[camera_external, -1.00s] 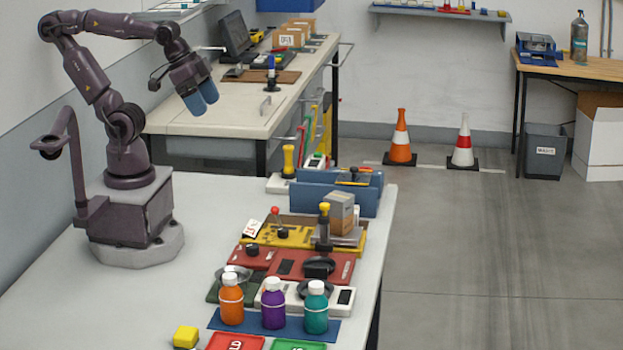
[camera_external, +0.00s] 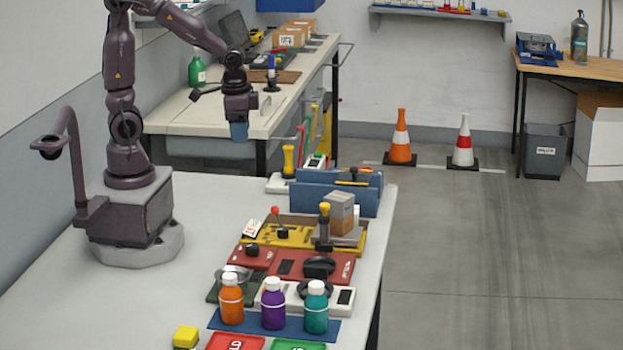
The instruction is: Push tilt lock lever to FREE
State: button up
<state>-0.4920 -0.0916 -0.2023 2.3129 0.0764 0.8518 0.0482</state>
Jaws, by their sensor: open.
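A yellow panel (camera_external: 290,236) lies on the near table with a red-knobbed lever (camera_external: 275,213) standing up at its left part. A black post lever with a yellow knob (camera_external: 324,212) stands upright at the panel's right part, beside a cardboard box. No FREE marking can be read at this size, so I cannot tell which is the tilt lock lever. My gripper (camera_external: 239,132) has blue fingertips, points down and hangs in the air above and behind the panels, apart from both levers. It is open and nothing shows between its fingers.
A blue tray (camera_external: 345,199) and a yellow-handled device (camera_external: 288,162) stand behind the yellow panel. Red panels (camera_external: 327,267), and a row of orange (camera_external: 231,303), purple (camera_external: 273,308) and teal (camera_external: 315,312) bottles are in front. The table's left part is clear.

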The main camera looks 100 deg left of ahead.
jog(key=g+h, duration=0.1)
send_over(275, 207)
jog(key=s, duration=0.3)
notch_tip(275, 207, down, 7)
jog(key=w+f+m, duration=0.1)
jog(key=w+m, duration=0.1)
jog(key=w, duration=0.1)
notch_tip(275, 207, down, 13)
jog(key=shift+a+r, duration=0.15)
jog(key=shift+c, duration=0.5)
grip_shut()
jog(key=shift+w+r+g, duration=0.1)
jog(key=shift+w+g, duration=0.75)
jog(key=shift+g, duration=0.4)
jog(key=shift+w+g, duration=0.8)
jog(key=shift+g, duration=0.45)
